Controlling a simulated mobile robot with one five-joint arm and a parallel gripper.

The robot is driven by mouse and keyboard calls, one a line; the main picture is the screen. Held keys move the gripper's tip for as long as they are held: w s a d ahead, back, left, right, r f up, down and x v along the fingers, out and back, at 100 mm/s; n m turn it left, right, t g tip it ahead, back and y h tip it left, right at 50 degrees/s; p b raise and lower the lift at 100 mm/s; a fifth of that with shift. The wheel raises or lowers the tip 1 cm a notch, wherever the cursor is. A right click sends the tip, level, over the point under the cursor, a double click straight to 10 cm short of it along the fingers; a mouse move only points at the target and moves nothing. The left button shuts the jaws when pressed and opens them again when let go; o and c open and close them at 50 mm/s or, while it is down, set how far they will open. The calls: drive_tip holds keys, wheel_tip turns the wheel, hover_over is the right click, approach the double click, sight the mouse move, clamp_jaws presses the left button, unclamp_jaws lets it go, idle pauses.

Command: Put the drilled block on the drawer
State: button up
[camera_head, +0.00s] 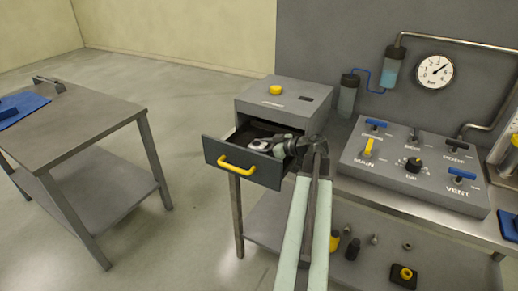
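The drawer (235,163) is dark grey with a yellow handle and stands pulled out of a grey cabinet. My arm reaches over its right side, and my gripper (270,145) is low at the drawer's opening. A small light grey piece with a dark spot (260,142) shows at the gripper's tip and may be the drilled block. I cannot tell whether it is held or lies in the drawer. The fingers are too small and too partly hidden to show whether they are open or shut.
The cabinet top (257,97) bears a yellow knob (275,90). A valve panel (410,168) stands to the right. Small parts lie on the shelf below, including a dark block with a yellow ring (404,275). A separate table (75,130) with a blue mat stands left, across open floor.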

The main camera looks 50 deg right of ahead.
drive_tip(key=shift+o, duration=0.9)
drive_tip(key=shift+r+p, duration=0.35)
drive_tip(key=p+v, duration=0.3)
drive_tip(key=v, duration=0.7)
drive_tip(key=shift+s+d+r+p, duration=0.1)
drive_tip(key=shift+s+p, duration=0.2)
drive_tip(key=shift+s, duration=0.05)
drive_tip(key=shift+s+d, duration=0.15)
drive_tip(key=shift+s, duration=0.45)
